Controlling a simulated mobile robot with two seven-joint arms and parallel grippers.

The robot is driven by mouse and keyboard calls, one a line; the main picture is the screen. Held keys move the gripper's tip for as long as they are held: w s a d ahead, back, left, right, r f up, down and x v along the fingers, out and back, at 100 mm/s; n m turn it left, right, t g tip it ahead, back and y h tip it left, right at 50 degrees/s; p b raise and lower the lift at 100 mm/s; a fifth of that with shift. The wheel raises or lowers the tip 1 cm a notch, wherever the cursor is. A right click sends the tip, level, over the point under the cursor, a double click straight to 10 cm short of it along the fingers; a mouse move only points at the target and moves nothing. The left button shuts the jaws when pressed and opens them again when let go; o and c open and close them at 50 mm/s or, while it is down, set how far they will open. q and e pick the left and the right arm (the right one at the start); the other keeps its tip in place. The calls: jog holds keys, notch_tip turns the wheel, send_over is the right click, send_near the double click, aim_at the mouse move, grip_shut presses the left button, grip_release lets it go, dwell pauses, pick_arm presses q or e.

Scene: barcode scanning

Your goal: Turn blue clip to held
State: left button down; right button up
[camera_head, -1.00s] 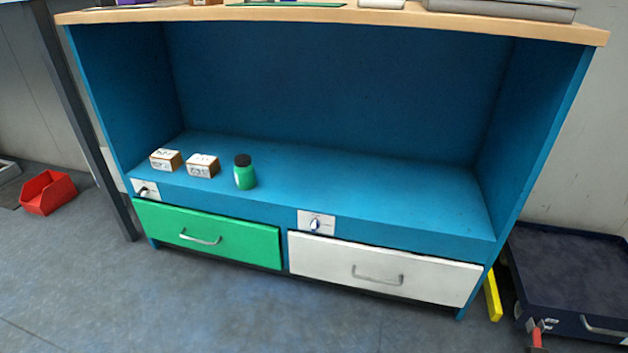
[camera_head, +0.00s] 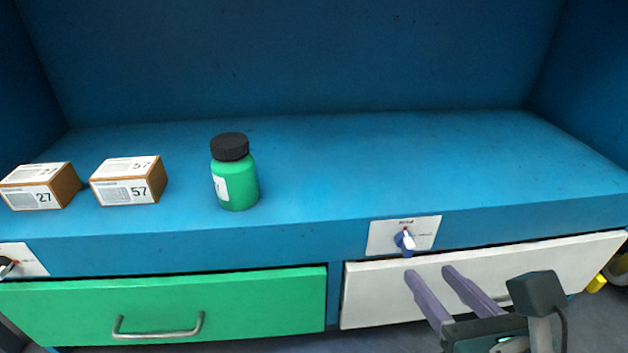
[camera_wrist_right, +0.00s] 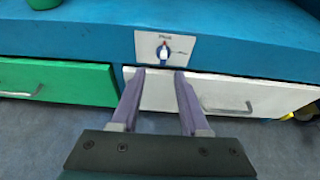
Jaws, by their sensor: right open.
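The blue clip (camera_head: 404,241) is a small knob with a white pointer on a white plate (camera_head: 425,232) fixed to the shelf's front edge, above the white drawer. The plate's printing is too small to read. The clip (camera_wrist_right: 163,54) also shows in the right wrist view, ahead of the fingertips and roughly between them. My right gripper (camera_head: 430,272) is open and empty, its purple fingers pointing at the plate from in front of the white drawer. In the right wrist view the gripper (camera_wrist_right: 159,74) is just below the clip and looks apart from it. My left gripper is not in view.
The white drawer (camera_head: 375,292) and green drawer (camera_head: 250,302) are closed below the shelf (camera_head: 350,170). A second plate with a black knob (camera_head: 8,265) is at the left. Two boxes (camera_head: 128,180) and a green bottle (camera_head: 236,180) stand on the shelf; its right part is clear.

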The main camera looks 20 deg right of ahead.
aim_at(411, 248)
jog(key=x, duration=0.2)
jog(key=b+x, duration=0.1)
jog(key=x, duration=0.2)
jog(key=b+x, duration=0.1)
jog(key=x, duration=0.1)
jog(key=shift+w+d, duration=0.1)
jog(key=shift+d, duration=0.25)
jog(key=shift+w+d+f, duration=0.1)
jog(key=shift+w, duration=0.25)
jog(key=shift+d+f, duration=0.1)
jog(key=shift+d, duration=0.05)
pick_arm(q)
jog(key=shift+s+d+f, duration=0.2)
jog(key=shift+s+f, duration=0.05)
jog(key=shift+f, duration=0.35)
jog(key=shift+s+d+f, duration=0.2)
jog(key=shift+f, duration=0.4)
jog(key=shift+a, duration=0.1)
pick_arm(e)
jog(key=shift+w, duration=0.15)
jog(key=shift+c, duration=1.4)
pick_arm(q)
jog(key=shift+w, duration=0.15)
pick_arm(e)
grip_shut()
